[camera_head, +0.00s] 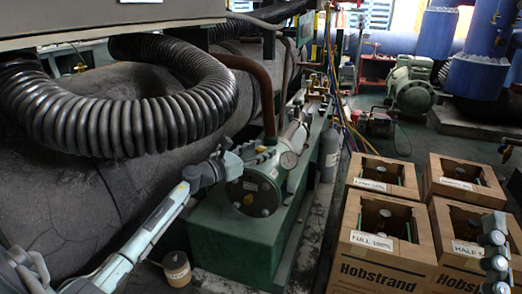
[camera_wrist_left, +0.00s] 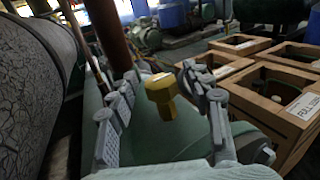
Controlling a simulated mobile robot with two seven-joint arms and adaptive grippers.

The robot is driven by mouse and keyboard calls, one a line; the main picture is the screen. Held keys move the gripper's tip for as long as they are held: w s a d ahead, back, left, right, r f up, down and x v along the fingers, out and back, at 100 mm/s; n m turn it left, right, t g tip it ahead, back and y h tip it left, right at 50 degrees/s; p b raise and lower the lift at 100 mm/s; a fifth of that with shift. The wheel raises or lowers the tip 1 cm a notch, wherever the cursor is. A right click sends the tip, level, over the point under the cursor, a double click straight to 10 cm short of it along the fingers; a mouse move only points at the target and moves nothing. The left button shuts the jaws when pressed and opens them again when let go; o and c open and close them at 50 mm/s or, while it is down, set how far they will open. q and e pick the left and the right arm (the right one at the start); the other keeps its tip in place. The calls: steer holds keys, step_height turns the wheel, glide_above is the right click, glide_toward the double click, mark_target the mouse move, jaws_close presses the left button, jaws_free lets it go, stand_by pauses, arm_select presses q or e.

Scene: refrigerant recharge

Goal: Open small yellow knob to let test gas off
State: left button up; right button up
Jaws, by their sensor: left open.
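A small yellow knob (camera_wrist_left: 161,92) stands between the two fingers of my left gripper (camera_wrist_left: 160,78) in the left wrist view. The fingers are apart on either side of it, and I see gaps between them and the knob. In the head view my left gripper (camera_head: 238,160) is at the near end of the green machine (camera_head: 225,235), above its round flange. There the knob is small and partly hidden by the gripper. Grey jointed parts at the right edge look like my right gripper (camera_head: 495,245); its finger opening is unclear.
A thick black corrugated hose (camera_head: 130,125) arches over the left. A brown pipe (camera_head: 265,95) rises behind the gripper. Several cardboard boxes (camera_head: 385,260) stand at the right. A small tan container (camera_head: 177,268) is on the floor beside the green machine.

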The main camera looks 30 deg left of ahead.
arm_select(q)
jaws_close()
stand_by(0.4)
